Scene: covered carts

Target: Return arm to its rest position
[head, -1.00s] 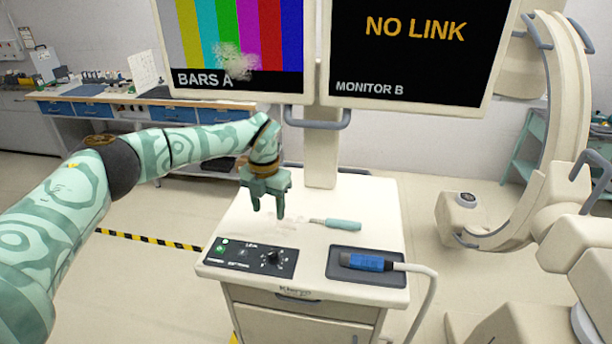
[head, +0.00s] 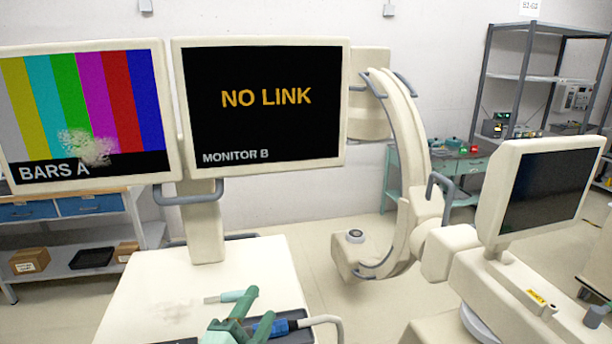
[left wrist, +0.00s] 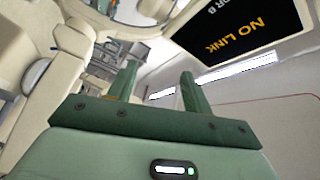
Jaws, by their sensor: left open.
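My left gripper (head: 238,314) is at the bottom edge of the head view, over the front part of the cart top (head: 150,280). Its two green fingers are apart with nothing between them, which the left wrist view (left wrist: 158,82) also shows. Most of the left arm is out of the head view. A tool with a teal handle (head: 236,295) lies on the cart just behind the gripper. A blue probe (head: 268,328) with a white cable is partly hidden by the gripper. My right gripper is not in view.
The BARS A monitor (head: 85,110) and the NO LINK monitor (head: 262,105) stand behind the cart top. A C-shaped imaging arm (head: 408,150) and another screen unit (head: 545,190) stand at the right. Open floor (head: 330,290) lies between cart and unit.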

